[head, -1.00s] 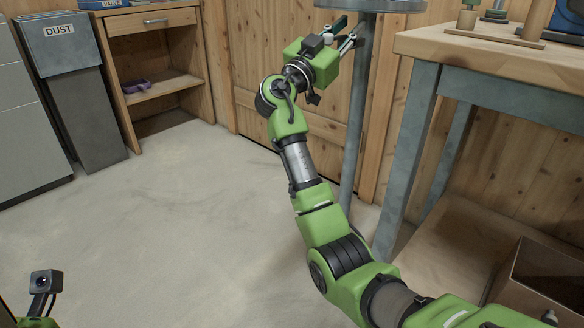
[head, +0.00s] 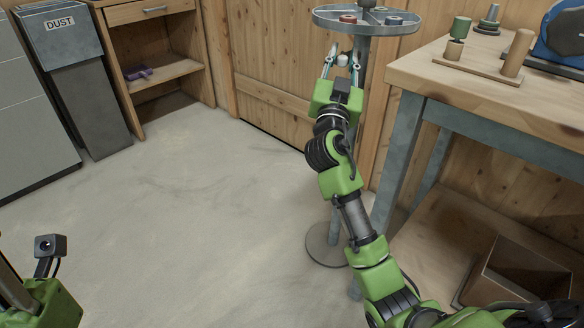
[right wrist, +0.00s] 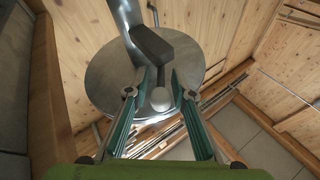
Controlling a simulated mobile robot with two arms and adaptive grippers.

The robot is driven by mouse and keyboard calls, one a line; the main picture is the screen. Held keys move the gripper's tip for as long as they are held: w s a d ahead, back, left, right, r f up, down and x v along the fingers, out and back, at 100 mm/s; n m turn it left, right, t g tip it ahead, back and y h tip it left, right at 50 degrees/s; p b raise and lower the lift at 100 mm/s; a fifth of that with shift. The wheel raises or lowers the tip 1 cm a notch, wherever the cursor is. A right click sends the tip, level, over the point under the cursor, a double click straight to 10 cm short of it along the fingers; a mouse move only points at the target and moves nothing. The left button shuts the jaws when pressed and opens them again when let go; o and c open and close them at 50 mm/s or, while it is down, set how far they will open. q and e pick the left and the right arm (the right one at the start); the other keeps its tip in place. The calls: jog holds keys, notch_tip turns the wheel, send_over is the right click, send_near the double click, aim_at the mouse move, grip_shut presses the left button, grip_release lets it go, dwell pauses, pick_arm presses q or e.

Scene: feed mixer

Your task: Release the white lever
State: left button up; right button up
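The white lever's round knob (head: 343,60) shows just under the round grey tray (head: 322,18) on a stand. In the right wrist view the white knob (right wrist: 160,99) hangs at the end of a dark lever arm (right wrist: 152,46) below the tray's underside (right wrist: 100,80). My right gripper (head: 342,58) is open, with one finger on each side of the knob. In the right wrist view the fingers (right wrist: 160,80) flank the knob with narrow gaps. My left gripper is out of view; only part of my left arm shows at lower left.
A wooden workbench (head: 490,85) with a pegged board (head: 480,68) stands at the right. The stand's round base (head: 322,245) is on the floor. A dust bin (head: 75,60) and shelf (head: 165,75) are at the left. The middle floor is clear.

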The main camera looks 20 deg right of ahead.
jog(key=v, duration=1)
jog(key=w+a+f+n+g+y+p, duration=0.1)
jog(key=a+f+n+y+p, duration=0.1)
jog(key=f, duration=0.6)
jog(key=w+a+f+n+g+y+p, duration=0.1)
jog(key=w+a+f+n+y+p, duration=0.1)
jog(key=f+p, duration=0.4)
jog(key=w+a+f+n+g+y+p, duration=0.1)
jog(key=a+f+n+y+p, duration=0.3)
jog(key=f, duration=0.6)
jog(key=shift+w+f+n+g+y, duration=0.3)
jog(key=shift+w+f+y, duration=0.15)
jog(key=shift+w, duration=0.3)
